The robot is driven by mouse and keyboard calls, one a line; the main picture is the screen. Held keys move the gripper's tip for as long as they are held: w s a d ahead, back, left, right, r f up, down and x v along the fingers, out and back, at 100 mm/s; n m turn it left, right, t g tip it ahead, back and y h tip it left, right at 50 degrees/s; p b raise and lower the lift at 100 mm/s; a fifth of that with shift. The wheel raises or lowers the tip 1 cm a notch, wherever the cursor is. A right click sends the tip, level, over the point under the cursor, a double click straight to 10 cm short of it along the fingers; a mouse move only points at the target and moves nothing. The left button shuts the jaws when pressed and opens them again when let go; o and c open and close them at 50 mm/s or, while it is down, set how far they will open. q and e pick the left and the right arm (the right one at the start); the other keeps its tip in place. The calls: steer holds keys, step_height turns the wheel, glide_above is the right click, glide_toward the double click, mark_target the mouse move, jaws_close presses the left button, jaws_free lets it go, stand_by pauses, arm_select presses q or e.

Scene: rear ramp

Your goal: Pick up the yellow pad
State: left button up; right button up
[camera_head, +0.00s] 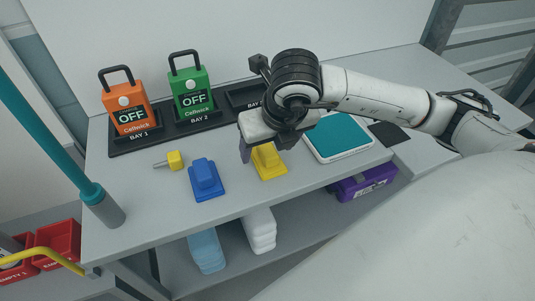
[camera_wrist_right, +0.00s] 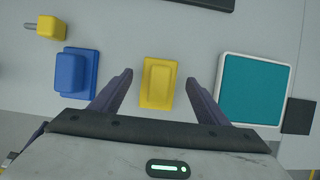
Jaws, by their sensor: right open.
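The yellow pad (camera_head: 268,163) lies on the grey table, partly hidden by my right gripper in the head view. In the right wrist view the yellow pad (camera_wrist_right: 158,82) is a rectangle with a raised block on top. My right gripper (camera_head: 265,155) is over it, pointing down. In the right wrist view the open fingers of my right gripper (camera_wrist_right: 160,88) are on either side of the pad, with a gap on each side. Nothing is held. I cannot tell how high the fingertips are above the table. My left gripper is not in view.
A blue pad (camera_head: 204,180) and a small yellow block with a pin (camera_head: 175,160) lie to the left. A teal pad in a white frame (camera_head: 340,134) is on the right. Orange (camera_head: 130,104) and green (camera_head: 190,92) lockout units stand behind. A teal pole (camera_head: 50,142) rises at the left.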

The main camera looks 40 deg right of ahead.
mark_target(267, 147)
steer(key=shift+w+f, duration=0.35)
steer(key=shift+f, duration=0.3)
steer(key=c, duration=1.1)
step_height(267, 147, up, 10)
steer(key=shift+r, duration=0.1)
steer(key=shift+c, duration=0.2)
